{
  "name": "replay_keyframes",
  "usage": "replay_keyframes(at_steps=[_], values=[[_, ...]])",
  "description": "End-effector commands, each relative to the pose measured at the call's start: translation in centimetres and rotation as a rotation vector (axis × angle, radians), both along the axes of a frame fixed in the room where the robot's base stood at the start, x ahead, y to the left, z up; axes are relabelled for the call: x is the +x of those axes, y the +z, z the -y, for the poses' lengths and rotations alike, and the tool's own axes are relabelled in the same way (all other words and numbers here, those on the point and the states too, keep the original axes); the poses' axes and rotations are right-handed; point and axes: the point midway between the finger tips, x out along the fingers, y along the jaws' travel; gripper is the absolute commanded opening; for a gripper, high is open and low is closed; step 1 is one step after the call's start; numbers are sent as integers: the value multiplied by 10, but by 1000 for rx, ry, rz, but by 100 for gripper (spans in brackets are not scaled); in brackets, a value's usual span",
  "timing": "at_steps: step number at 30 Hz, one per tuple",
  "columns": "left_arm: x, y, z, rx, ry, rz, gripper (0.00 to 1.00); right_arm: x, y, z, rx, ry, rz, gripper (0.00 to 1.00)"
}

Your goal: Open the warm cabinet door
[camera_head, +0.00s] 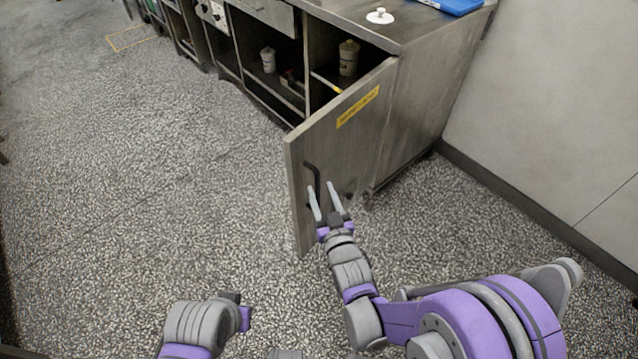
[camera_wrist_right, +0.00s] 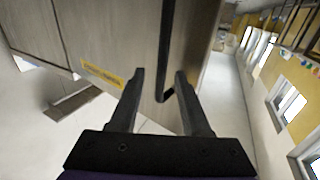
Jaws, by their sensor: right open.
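The cabinet door (camera_head: 345,150) is a grey metal panel with a yellow label (camera_head: 357,107). It stands swung wide open, away from the cabinet front (camera_head: 415,85). Its dark bar handle (camera_head: 313,180) is near the door's free edge. My right gripper (camera_head: 325,198) is open in front of the door, close to the handle. In the right wrist view the handle (camera_wrist_right: 166,55) shows between and beyond the two open fingers; I cannot tell whether a finger touches it. Part of my left arm shows at the bottom of the head view, but its fingers cannot be made out.
Inside the cabinet are a pale canister (camera_head: 348,57) and a smaller white container (camera_head: 268,59). A white lid (camera_head: 380,15) and a blue tray (camera_head: 452,5) lie on top. A wall (camera_head: 560,110) closes off the right. The speckled floor (camera_head: 150,170) at left is clear.

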Motion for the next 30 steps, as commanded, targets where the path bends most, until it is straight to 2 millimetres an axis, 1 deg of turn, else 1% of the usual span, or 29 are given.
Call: replay_keyframes(at_steps=[1,6,9,12,16,30], values=[[0,2,0,0,0,0,0,-11,1,5,0,-1,0,47],[-1,4,0,0,0,0,0,-43,1,17,1,-2,0,47],[-1,4,0,0,0,1,0,-56,0,23,0,-2,1,47],[-1,4,0,0,0,1,0,-65,0,26,0,-2,1,47],[-1,4,0,0,0,1,0,-70,0,28,0,-2,1,47],[-1,4,0,0,0,1,0,-70,0,27,1,-1,1,47]])
